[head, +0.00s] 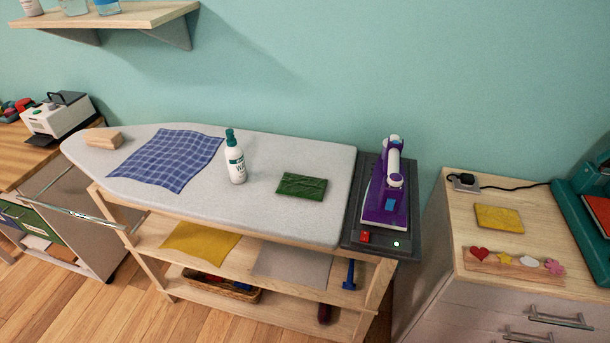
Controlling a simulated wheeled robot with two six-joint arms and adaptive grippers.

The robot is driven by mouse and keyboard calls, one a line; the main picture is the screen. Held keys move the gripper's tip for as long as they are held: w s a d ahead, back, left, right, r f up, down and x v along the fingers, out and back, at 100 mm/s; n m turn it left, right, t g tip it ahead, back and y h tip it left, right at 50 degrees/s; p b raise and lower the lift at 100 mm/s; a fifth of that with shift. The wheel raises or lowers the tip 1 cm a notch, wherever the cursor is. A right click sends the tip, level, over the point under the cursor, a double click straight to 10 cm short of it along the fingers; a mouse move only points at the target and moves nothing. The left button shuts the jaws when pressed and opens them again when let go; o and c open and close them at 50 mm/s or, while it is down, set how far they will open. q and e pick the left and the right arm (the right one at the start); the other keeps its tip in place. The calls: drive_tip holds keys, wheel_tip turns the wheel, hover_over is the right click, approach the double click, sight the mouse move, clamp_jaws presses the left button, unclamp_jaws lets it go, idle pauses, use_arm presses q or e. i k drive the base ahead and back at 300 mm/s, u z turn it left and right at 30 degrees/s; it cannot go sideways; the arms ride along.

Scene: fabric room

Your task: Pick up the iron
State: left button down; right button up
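The iron (384,204) is purple with a white handle (394,165). It rests on a dark grey stand (411,237) at the right end of the ironing board (270,220). The stand has a red switch and a lit green light at its front. Nothing covers the iron. Neither of my grippers shows in the head view.
On the board are a blue checked cloth (165,157), a white spray bottle (236,165), a folded green cloth (301,185) and a wooden block (103,138). A drawer cabinet (470,220) stands to the right, past a gap. A wall shelf (130,17) hangs upper left.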

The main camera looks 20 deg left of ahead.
sight(374, 212)
drive_tip(key=k, duration=1.3)
drive_tip(key=z, duration=0.65)
drive_tip(key=i, duration=0.55)
drive_tip(key=z, duration=0.6)
drive_tip(key=i, duration=0.7)
drive_tip(key=u, duration=0.85)
drive_tip(key=i, duration=0.5)
drive_tip(key=u, duration=0.55)
